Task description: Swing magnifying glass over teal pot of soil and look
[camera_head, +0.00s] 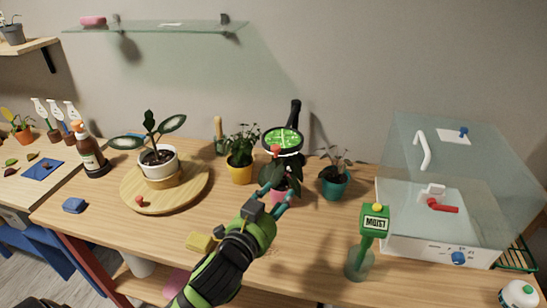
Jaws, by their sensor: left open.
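The magnifying glass (270,137) has a round dark rim and a bright green lens face. It is at the back of the table on a black stand (295,112), above a leafy plant in a pink pot (296,188). The teal pot (335,188) stands to the right of it, with a small leafy plant in it; its soil is barely visible. My left gripper (278,194) is open, in front of the pink pot and below the magnifying glass. It partly hides the pink pot. My right gripper is not in view.
A yellow pot (240,173) and a round wooden board (133,194) with a white pot (158,165) are to the left. A green moisture meter (375,220) stands in front right. A clear-lidded box (435,215) fills the right side. A glass shelf (165,27) hangs above.

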